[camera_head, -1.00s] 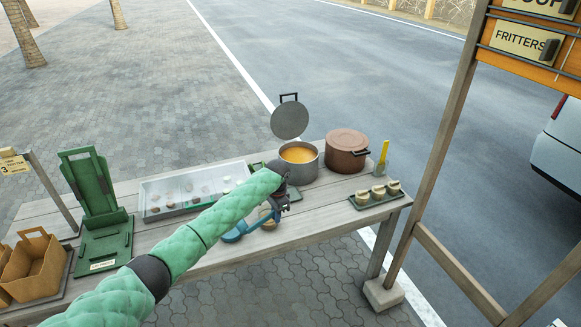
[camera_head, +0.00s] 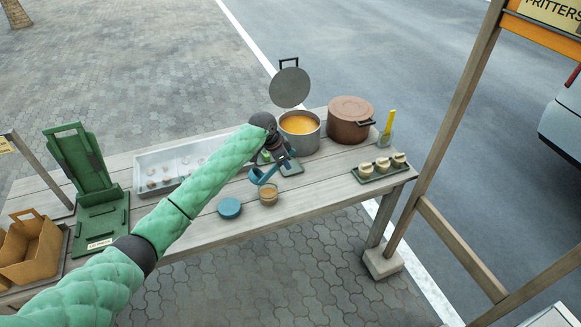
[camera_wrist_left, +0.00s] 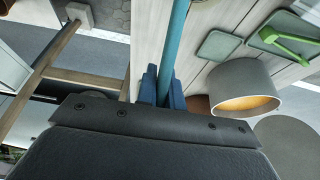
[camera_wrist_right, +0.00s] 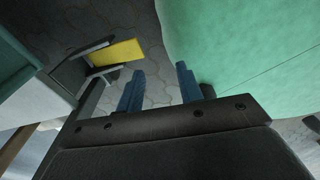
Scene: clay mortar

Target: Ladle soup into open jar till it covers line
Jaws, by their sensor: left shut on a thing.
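My left gripper (camera_head: 284,157) is shut on the handle of a blue ladle (camera_head: 261,176). In the left wrist view, the teal handle (camera_wrist_left: 174,45) runs between its fingers (camera_wrist_left: 164,88). The ladle's bowl hangs just above and behind the small open jar (camera_head: 268,196), which stands upright near the table's front edge. The jar shows tan contents; its line is too small to make out. A round blue lid (camera_head: 229,208) lies left of the jar. The open grey pot (camera_head: 300,142) holds orange soup (camera_head: 299,124). My right gripper (camera_wrist_right: 160,82) is open and empty, away from the table.
A brown lidded pot (camera_head: 350,125) stands right of the soup pot. A green tray (camera_head: 372,177) with small pale cups lies at the right end. A white tray (camera_head: 139,180), a green stand (camera_head: 100,222) and paper baskets (camera_head: 35,255) are at left. The front middle is clear.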

